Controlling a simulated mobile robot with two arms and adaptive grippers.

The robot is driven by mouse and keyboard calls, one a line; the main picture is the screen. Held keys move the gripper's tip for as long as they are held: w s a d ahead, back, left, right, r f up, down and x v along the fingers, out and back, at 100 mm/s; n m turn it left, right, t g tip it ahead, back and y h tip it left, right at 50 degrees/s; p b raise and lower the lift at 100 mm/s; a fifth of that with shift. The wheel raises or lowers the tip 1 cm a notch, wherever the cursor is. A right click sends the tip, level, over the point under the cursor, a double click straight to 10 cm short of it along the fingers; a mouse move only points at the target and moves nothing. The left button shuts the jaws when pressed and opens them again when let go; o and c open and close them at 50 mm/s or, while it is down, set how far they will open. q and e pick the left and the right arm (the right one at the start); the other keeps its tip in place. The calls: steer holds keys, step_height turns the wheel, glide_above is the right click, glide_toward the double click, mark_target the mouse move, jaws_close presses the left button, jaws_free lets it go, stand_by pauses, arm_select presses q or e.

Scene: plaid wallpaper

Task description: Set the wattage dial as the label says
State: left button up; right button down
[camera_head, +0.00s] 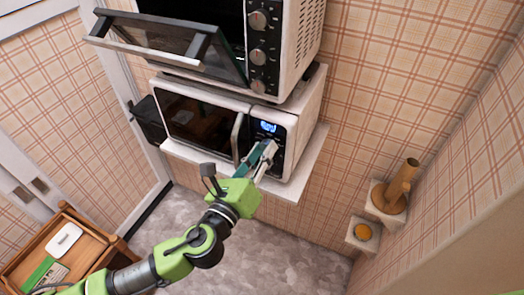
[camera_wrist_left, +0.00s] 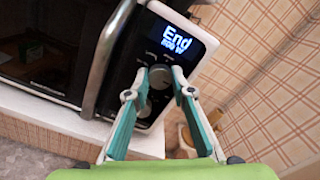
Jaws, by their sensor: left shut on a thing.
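The white microwave (camera_head: 296,122) stands on a wall shelf with its door shut. Its lit blue display (camera_head: 268,127) shows in the left wrist view (camera_wrist_left: 175,39) as "End", with a smaller line below that looks like "800 W". My left gripper (camera_head: 268,152) is at the control panel. In the left wrist view the two fingertips (camera_wrist_left: 160,80) close on the sides of a round grey dial (camera_wrist_left: 160,77). A second dark knob (camera_wrist_left: 143,108) sits below it.
A toaster oven (camera_head: 290,40) with its door hanging open stands above the microwave. A wooden cabinet (camera_head: 85,255) with a white item (camera_head: 64,239) is at lower left. Small wall shelves (camera_head: 385,205) hold wooden things at right. The floor between is clear.

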arm_select(q)
steer(key=o, duration=1.1)
steer(key=v, duration=1.2)
